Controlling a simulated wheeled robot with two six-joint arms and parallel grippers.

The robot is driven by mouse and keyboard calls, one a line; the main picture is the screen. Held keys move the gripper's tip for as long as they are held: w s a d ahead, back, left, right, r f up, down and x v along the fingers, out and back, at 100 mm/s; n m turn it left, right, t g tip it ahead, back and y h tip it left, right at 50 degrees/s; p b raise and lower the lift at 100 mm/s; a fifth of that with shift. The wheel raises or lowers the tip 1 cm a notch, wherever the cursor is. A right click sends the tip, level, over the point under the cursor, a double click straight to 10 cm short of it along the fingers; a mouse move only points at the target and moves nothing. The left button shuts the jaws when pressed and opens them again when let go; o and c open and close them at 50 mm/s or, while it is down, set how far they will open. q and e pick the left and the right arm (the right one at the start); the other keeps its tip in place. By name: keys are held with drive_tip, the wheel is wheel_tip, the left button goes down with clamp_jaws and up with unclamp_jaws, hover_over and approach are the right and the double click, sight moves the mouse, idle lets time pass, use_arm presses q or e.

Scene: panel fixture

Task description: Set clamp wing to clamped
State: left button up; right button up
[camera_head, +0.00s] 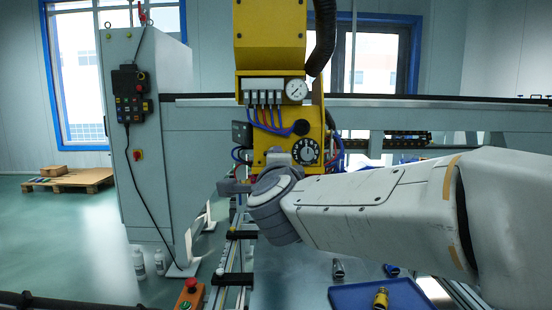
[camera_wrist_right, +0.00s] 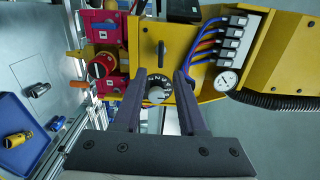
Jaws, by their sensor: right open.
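A yellow tool head (camera_head: 270,115) hangs at the middle of the head view. A round black dial with white marks (camera_wrist_right: 157,87) is on its face; it also shows in the head view (camera_head: 306,151). A small dark upright lever (camera_wrist_right: 161,47) sits beyond the dial on the same face, perhaps the clamp wing; I cannot tell its setting. My right gripper (camera_wrist_right: 158,76) is open, its two fingers either side of the dial in the picture. Contact cannot be told. In the head view my right wrist covers the lower part of the face. My left gripper is not in view.
A pressure gauge (camera_wrist_right: 227,80) and blue hoses (camera_wrist_right: 207,40) sit beside the dial. Red fittings (camera_wrist_right: 102,70) are at the left of the wrist view. A blue tray (camera_head: 350,296) with a yellow fitting (camera_head: 380,299) lies below my arm. A grey cabinet (camera_head: 150,150) stands left.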

drive_tip(key=shift+s, duration=2.05)
